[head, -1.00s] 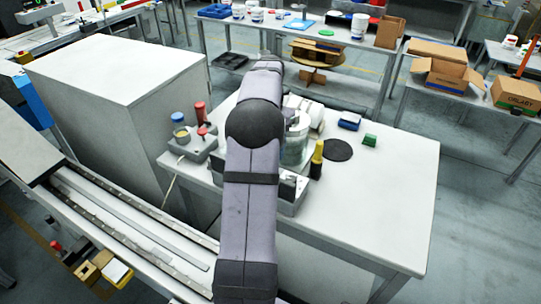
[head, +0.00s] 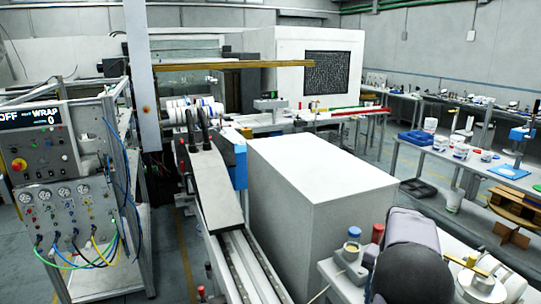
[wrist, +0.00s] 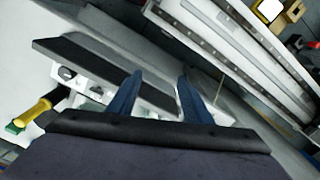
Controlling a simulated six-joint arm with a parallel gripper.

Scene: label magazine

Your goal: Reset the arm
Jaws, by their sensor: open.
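My gripper (wrist: 158,85) shows in the wrist view with its two blue fingers apart and nothing between them. It is tilted over a pale fixture with a dark bar (wrist: 100,70) on the bench; I cannot tell the gap between them. A yellow bottle with a green end (wrist: 35,113) lies to the left of the fingers in that view. In the head view only my dark and grey arm shows at the lower right; the gripper is hidden or out of frame there.
A conveyor (head: 245,265) with rails runs beside a large white cabinet (head: 315,180); its rails also cross the wrist view's upper right (wrist: 240,45). A control panel (head: 50,140) reading OFF and WRAP stands left. A blue-lidded pot (head: 352,245) is close to my arm.

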